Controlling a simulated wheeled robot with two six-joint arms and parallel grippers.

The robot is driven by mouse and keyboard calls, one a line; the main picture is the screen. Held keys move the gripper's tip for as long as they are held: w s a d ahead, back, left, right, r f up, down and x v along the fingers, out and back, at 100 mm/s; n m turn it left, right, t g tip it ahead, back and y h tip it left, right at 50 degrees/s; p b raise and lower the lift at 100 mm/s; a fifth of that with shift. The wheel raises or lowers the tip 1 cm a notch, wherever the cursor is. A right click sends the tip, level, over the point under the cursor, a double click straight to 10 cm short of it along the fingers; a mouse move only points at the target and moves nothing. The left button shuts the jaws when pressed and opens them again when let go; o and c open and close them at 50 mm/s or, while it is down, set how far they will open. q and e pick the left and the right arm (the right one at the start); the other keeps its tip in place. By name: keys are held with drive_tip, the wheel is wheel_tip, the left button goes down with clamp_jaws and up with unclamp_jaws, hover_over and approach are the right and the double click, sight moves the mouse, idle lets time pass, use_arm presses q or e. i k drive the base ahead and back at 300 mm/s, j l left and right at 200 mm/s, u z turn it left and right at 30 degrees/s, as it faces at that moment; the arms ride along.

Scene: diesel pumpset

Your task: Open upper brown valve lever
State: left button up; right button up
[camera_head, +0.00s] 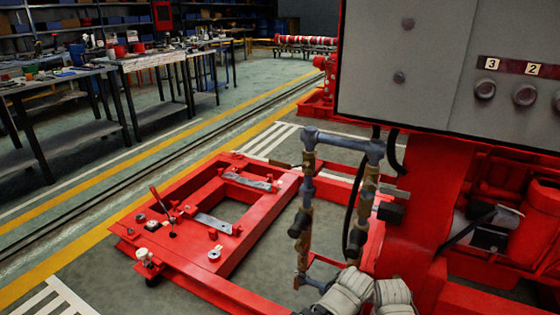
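A grey pipe frame (340,143) stands right of the centre, with two upright legs joined by a top crosspiece. A thin brown lever (281,164) sticks out to the left from the upper part of the left leg. Lower on that leg is a brass-brown valve body with a dark handle (299,223). The right leg carries a brown valve section (367,190) with a short grey lever (395,192) pointing right, and dark blocks beside and below it. I cannot tell how far any valve is turned.
A grey control panel (430,60) on the red machine (430,200) overhangs the pipes at the right. A red base frame (190,220) lies to the left on the floor. Pale ribbed shapes (350,292) fill the bottom edge below the pipes. Workbenches (60,85) stand far left.

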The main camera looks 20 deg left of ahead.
sight(279, 163)
drive_tip(key=j+z, duration=0.15)
drive_tip(key=z, duration=0.3)
drive_tip(key=j+z, duration=0.15)
drive_tip(key=z, duration=0.3)
drive_tip(key=j+z, duration=0.2)
drive_tip(key=j, duration=0.15)
drive_tip(key=k+j+z, duration=0.2)
drive_tip(key=j, duration=0.15)
drive_tip(key=k+j+z, duration=0.2)
drive_tip(key=j, duration=0.15)
drive_tip(key=j+z, duration=0.25)
drive_tip(key=k+j, duration=0.25)
drive_tip(key=j, duration=0.25)
drive_tip(key=k+j, duration=0.25)
drive_tip(key=j, duration=0.2)
drive_tip(key=k+j+z, duration=0.1)
drive_tip(key=k+j, duration=0.15)
drive_tip(key=j, duration=0.25)
drive_tip(key=k+j, duration=0.25)
drive_tip(key=j, duration=0.2)
drive_tip(key=k+j+z, duration=0.1)
drive_tip(key=k+j, duration=0.15)
drive_tip(key=j, duration=0.2)
